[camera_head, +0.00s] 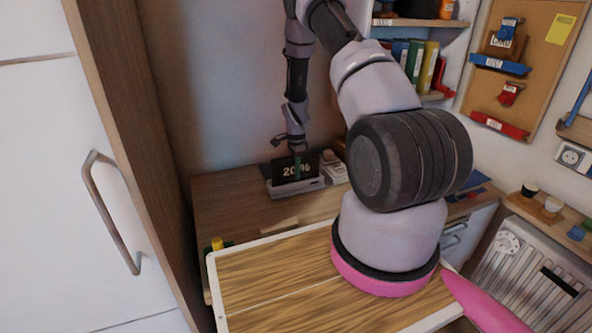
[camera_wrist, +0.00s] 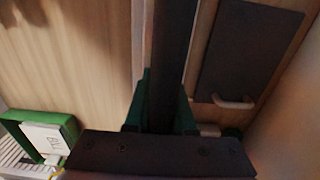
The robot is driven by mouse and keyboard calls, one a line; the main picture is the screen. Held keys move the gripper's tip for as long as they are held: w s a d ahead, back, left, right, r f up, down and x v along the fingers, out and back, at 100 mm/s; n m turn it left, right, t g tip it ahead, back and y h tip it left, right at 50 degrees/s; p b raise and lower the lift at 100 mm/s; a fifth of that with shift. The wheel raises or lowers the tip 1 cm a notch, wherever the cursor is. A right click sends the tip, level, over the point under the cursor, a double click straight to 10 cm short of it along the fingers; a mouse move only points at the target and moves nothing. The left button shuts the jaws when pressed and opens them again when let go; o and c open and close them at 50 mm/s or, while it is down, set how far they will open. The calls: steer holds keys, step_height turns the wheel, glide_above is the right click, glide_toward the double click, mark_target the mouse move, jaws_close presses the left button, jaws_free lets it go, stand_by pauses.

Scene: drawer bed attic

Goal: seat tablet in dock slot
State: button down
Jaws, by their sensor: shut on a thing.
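The tablet (camera_head: 284,170) is a dark slab whose screen reads about 20%. In the head view it stands near upright at the pale grey dock (camera_head: 297,190) on the desk against the back wall. Its lower edge meets or overlaps the dock; I cannot tell how deep it sits in the slot. My gripper (camera_head: 298,158) reaches down from above and is shut on the tablet's upper part. In the wrist view the tablet (camera_wrist: 173,45) shows edge-on as a dark bar between the green fingers of my gripper (camera_wrist: 162,115). The slot itself is hidden.
A white and grey item (camera_head: 334,168) stands right of the dock. A wood-topped, pale-edged surface (camera_head: 262,282) lies in front. A tall white cabinet (camera_head: 60,190) with a handle is at left. The wrist view shows a green-framed box (camera_wrist: 45,135) at lower left.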

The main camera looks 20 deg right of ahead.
steer(key=c, duration=0.7)
jaws_free()
step_height(320, 180, up, 11)
steer(key=shift+f, duration=0.1)
steer(key=s+a+r+n+t+y, duration=0.1)
steer(key=s+a+r+n+t, duration=0.2)
steer(key=r, duration=1)
steer(key=s+a+r+n, duration=0.25)
steer(key=s+r, duration=0.25)
steer(key=r, duration=0.9)
steer(key=s+a+r+n+t, duration=0.1)
steer(key=s+r+n, duration=0.1)
steer(key=s+r, duration=0.2)
steer(key=s+a+r+n+t, duration=0.1)
steer(key=s+a+r+n, duration=0.1)
steer(key=s, duration=0.9)
steer(key=s+a+r+n+t+y, duration=0.1)
steer(key=s+r+n+t, duration=0.1)
steer(key=s+r+n, duration=0.2)
steer(key=shift+s+a+r, duration=0.1)
steer(key=shift+s+r, duration=0.55)
steer(key=shift+s, duration=0.3)
steer(key=shift+s+a+r, duration=0.1)
steer(key=shift+s+r, duration=0.55)
steer(key=shift+s, duration=0.25)
